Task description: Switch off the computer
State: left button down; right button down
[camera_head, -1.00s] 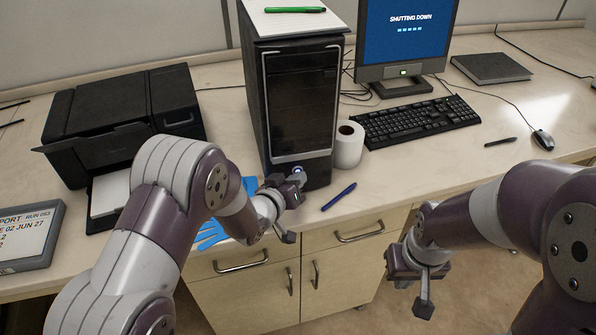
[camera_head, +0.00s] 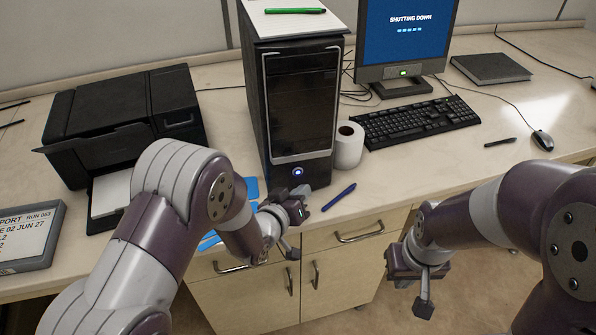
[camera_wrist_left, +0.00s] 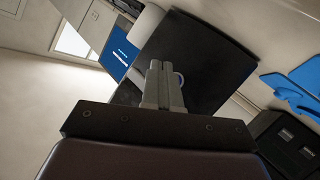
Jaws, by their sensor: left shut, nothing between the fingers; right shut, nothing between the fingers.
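The black computer tower (camera_head: 299,105) stands upright on the desk. Its round power button (camera_head: 297,171) glows blue-white low on the front. The monitor (camera_head: 406,35) shows "SHUTTING DOWN" on a blue screen, and a small green light is lit on its lower frame. My left gripper (camera_head: 303,195) is shut and empty, just below and in front of the button, apart from it. In the left wrist view its shut fingers (camera_wrist_left: 161,85) point at the dark tower front (camera_wrist_left: 205,60), partly covering the button's ring. My right gripper (camera_head: 422,285) is shut and empty, low in front of the desk.
A blue pen (camera_head: 338,197) and a white paper roll (camera_head: 348,146) lie close to the tower's right. A blue glove (camera_head: 210,240) is partly hidden behind my left arm. A printer (camera_head: 120,115) stands left; the keyboard (camera_head: 415,121) and mouse (camera_head: 543,140) are right.

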pick_arm(q)
jog(key=shift+s+d, duration=0.2)
jog(key=shift+s, duration=0.4)
jog(key=shift+s+d, duration=0.15)
jog(key=shift+s, duration=0.45)
jog(key=s+a+f+m+g+y, duration=0.2)
jog(key=s+a+f+g+y, duration=0.3)
jog(key=s+a+f+g, duration=0.35)
jog(key=s+a+r+n+g+y, duration=0.1)
jog(key=s+a+r+g, duration=0.2)
jog(key=s+a+r, duration=0.6)
jog(key=shift+s+a+r+n+y, duration=0.2)
jog(key=shift+s+r+n+y, duration=0.2)
jog(key=shift+s+r, duration=0.3)
